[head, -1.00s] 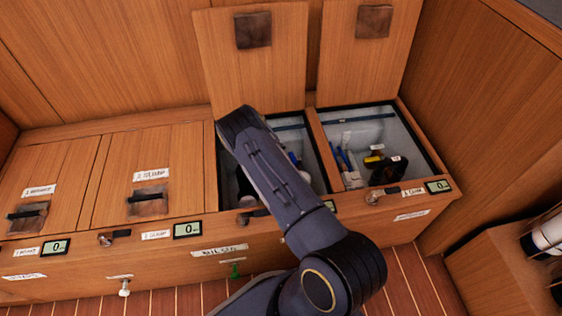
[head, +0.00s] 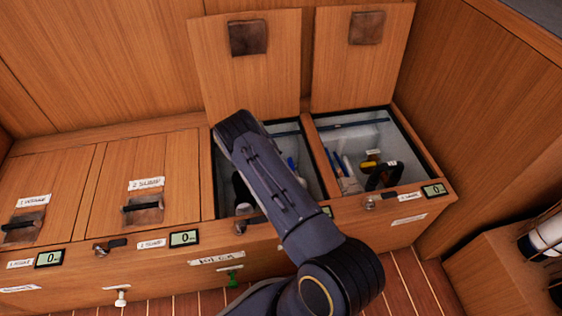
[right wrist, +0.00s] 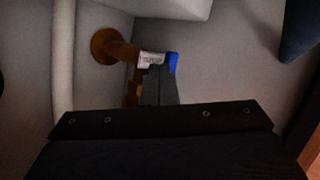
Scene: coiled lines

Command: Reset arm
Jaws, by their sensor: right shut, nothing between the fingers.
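My right arm (head: 265,185) comes in from the lower right in the head view and reaches over the third locker (head: 208,185), whose lid stands open. Its gripper is hidden behind the arm there. In the right wrist view the right gripper (right wrist: 160,77) is shut with its fingers together and nothing between them. A brown fitting (right wrist: 122,50) with a white label and a blue part (right wrist: 172,60) is just beyond the fingertips; I cannot tell whether they touch. My left gripper is in neither view.
The open fourth locker (head: 318,150) holds a black-handled item (head: 383,176) and small tools. The raised lids (head: 250,80) stand behind the arm. Two lids (head: 127,180) at the left are closed. Pale walls (right wrist: 220,60) surround the gripper closely. A side cabinet (head: 495,260) stands at the right.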

